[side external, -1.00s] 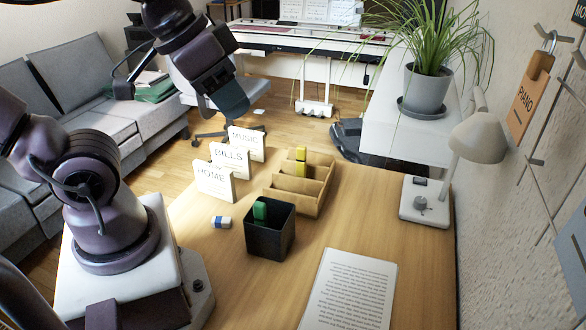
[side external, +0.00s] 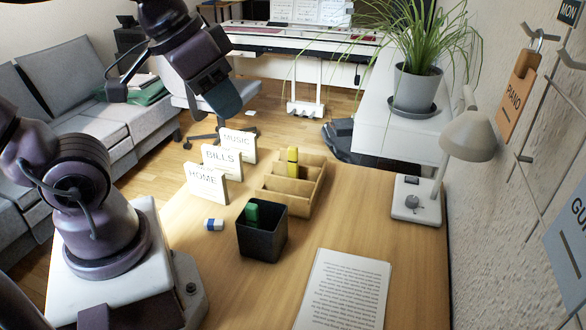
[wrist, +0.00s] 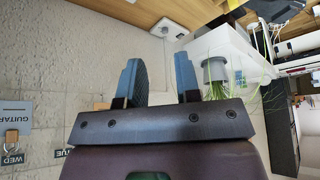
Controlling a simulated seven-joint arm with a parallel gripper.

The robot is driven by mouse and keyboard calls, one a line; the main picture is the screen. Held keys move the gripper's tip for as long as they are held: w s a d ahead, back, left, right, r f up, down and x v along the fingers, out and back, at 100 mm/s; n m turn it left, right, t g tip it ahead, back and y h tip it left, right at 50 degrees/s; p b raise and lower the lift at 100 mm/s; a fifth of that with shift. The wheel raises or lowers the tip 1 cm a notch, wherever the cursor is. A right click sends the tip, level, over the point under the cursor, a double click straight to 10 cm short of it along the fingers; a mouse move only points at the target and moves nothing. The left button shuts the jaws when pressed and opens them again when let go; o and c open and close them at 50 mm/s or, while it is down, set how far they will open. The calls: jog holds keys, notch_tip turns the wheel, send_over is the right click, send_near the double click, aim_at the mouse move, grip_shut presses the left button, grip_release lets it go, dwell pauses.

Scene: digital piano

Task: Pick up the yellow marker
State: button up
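The yellow marker (side external: 292,160) stands upright in the wooden organizer (side external: 313,193) on the desk, its lower part hidden by a divider. It cannot be made out in the wrist view. My gripper (side external: 226,106) is raised behind and to the left of the organizer in the side view, well apart from the marker. In the wrist view my gripper (wrist: 158,72) has its two fingers spread with nothing between them.
A black cup (side external: 263,242) holding a green marker (side external: 252,212) stands in front of the organizer. Label cards (side external: 207,186) and an eraser (side external: 214,224) are to the left. A paper sheet (side external: 343,290), lamp (side external: 468,135) and potted plant (side external: 416,90) are to the right.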

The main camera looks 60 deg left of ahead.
jog(key=w+a+f+n+g+h, duration=0.2)
jog(key=w+f+n+g+h, duration=0.1)
jog(key=w+n, duration=0.4)
jog(key=n+t+h, duration=0.6)
jog(key=n+t, duration=0.1)
jog(key=n, duration=1.3)
send_over(288, 159)
jog(key=a, duration=0.2)
notch_tip(288, 159, down, 18)
jog(key=f, duration=0.6)
jog(key=shift+s+d+f, duration=0.1)
jog(key=shift+s+f, duration=0.25)
jog(key=shift+f, duration=0.05)
jog(key=shift+w+d+f+m, duration=0.3)
jog(key=shift+w+d, duration=0.45)
jog(key=shift+w, duration=0.05)
jog(key=shift+w+d+f, duration=0.15)
jog(key=shift+w+d, duration=0.05)
jog(key=shift+c, duration=0.5)
